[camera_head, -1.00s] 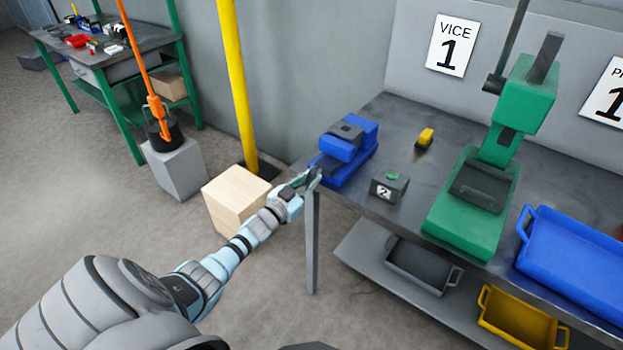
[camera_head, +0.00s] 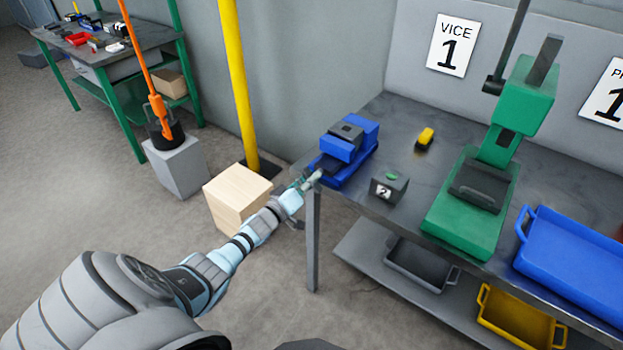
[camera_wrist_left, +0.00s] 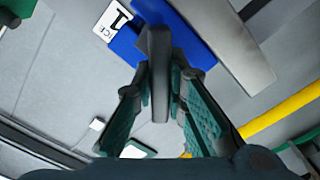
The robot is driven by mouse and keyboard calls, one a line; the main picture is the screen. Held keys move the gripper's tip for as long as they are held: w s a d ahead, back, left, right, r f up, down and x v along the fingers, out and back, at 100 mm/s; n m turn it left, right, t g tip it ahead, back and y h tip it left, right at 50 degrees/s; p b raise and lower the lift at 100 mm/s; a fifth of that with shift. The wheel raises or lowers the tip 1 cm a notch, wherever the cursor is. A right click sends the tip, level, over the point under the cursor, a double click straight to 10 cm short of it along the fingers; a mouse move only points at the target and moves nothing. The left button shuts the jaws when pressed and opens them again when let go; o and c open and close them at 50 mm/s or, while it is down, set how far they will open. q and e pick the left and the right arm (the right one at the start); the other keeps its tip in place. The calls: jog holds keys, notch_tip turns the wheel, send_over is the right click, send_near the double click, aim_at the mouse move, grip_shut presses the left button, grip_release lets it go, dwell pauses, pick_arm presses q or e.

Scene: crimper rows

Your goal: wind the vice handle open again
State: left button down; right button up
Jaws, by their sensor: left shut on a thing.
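The blue vice (camera_head: 348,152) stands at the left end of the grey bench, with a dark block on its top. My left gripper (camera_head: 309,181) is at the vice's front, beside the bench's left corner. In the left wrist view the vice's blue body (camera_wrist_left: 205,35) is behind a dark handle bar (camera_wrist_left: 159,70). The green-padded fingers of my left gripper (camera_wrist_left: 160,85) are on either side of this bar, shut on it. The handle is too small to make out in the head view. My right gripper is not in view.
On the bench (camera_head: 400,115) are a small yellow-and-black item (camera_head: 425,138), a box with a green button (camera_head: 389,187), a green press (camera_head: 480,195) and a blue tray (camera_head: 575,260). A wooden crate (camera_head: 235,198) and a yellow pole (camera_head: 237,85) stand left of the bench.

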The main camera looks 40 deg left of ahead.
pick_arm(q)
jog(key=shift+f+n, duration=0.1)
jog(key=shift+n, duration=1)
jog(key=c, duration=1.6)
grip_release()
jog(key=s, duration=1.2)
jog(key=shift+d, duration=0.1)
